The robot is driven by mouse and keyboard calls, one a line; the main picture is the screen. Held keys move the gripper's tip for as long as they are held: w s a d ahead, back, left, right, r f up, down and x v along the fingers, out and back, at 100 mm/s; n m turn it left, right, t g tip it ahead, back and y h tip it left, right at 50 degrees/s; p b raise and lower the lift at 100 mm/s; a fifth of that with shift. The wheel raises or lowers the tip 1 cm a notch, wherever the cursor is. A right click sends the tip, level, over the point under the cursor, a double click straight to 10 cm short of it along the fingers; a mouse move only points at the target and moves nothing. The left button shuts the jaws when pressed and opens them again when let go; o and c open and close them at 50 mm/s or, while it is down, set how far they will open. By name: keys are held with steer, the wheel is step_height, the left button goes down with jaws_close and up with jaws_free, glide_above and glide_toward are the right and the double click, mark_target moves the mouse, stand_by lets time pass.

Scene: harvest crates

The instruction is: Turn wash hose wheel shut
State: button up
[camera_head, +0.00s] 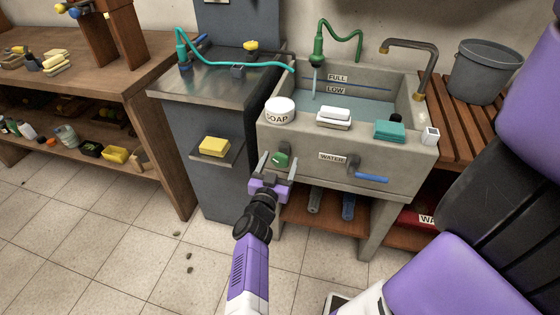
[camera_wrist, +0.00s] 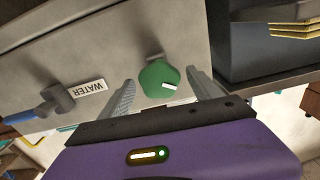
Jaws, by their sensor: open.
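The wash hose wheel is a small green knob (camera_head: 281,159) on the left of the sink's front wall. It also shows in the wrist view (camera_wrist: 158,80), with a white mark on its face. My gripper (camera_head: 277,163) is open, its two fingers on either side of the wheel; in the wrist view the fingertips (camera_wrist: 161,77) flank it with gaps, not closed on it. The green hose nozzle (camera_head: 317,58) hangs over the sink basin (camera_head: 287,142), and a pale stream seems to fall from it into the water.
A blue lever tap (camera_head: 371,178) labelled WATER is right of the wheel.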

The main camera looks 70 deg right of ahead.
steer(key=shift+d, duration=0.35)
steer(key=c, duration=1.3)
steer(key=shift+s+m, duration=0.1)
steer(key=shift+m, duration=1.4)
steer(key=shift+c, duration=0.2)
steer(key=o, duration=1.3)
steer(key=shift+o, duration=0.2)
steer(key=shift+a, duration=0.1)
steer(key=a, duration=0.7)
steer(key=shift+s+a, duration=0.25)
steer(key=shift+a, duration=0.05)
